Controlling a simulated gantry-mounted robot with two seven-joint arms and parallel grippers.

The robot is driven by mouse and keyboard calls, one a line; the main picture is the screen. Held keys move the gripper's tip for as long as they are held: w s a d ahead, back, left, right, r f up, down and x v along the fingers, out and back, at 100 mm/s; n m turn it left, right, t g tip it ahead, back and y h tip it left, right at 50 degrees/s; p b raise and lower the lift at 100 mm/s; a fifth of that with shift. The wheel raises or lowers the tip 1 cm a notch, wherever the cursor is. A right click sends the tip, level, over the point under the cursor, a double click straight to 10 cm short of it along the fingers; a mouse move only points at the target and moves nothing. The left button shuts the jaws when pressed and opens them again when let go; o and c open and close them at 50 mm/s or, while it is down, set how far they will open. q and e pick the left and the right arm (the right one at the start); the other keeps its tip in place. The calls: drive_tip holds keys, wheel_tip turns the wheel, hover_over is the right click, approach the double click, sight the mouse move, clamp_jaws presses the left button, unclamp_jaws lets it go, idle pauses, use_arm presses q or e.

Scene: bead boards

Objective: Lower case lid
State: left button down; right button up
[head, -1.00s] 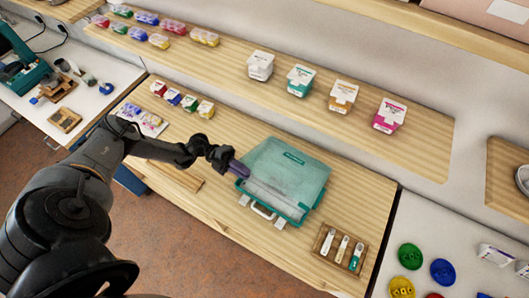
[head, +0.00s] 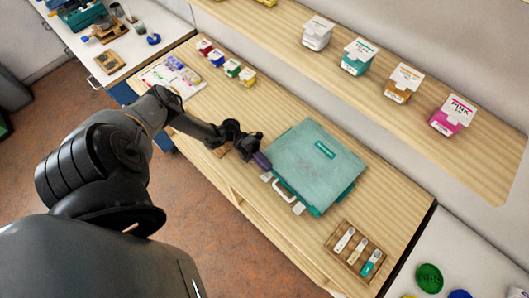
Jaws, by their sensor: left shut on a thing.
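The teal case (head: 310,207) lies on the wooden worktop, with its pale handle (head: 284,190) and latches toward the front edge. Its translucent teal lid (head: 318,170), with a small dark label, lies over the base and looks flat or nearly flat. A small gap at the front cannot be ruled out. My left gripper (head: 262,160) is at the lid's left edge, its purple-tinted tip meeting the lid near the front left corner. It is shut on the lid there, though the contact itself is small and partly hidden. My right gripper is out of view.
A wooden tray (head: 340,262) with several small tools sits right of the case. Small coloured boxes (head: 232,68) and a bead sheet (head: 165,80) lie behind left. White-topped boxes (head: 357,57) stand on the shelf above. Worktop around the case's back is clear.

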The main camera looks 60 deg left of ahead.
use_arm(q)
drive_tip(key=c, duration=1.3)
unclamp_jaws()
drive_tip(key=shift+a, duration=0.25)
drive_tip(key=b+v, duration=0.5)
drive_tip(key=v, duration=0.3)
drive_tip(key=shift+s, duration=0.1)
drive_tip(key=shift+b+v, duration=0.4)
drive_tip(key=shift+v, duration=0.75)
drive_tip(key=shift+r, duration=0.1)
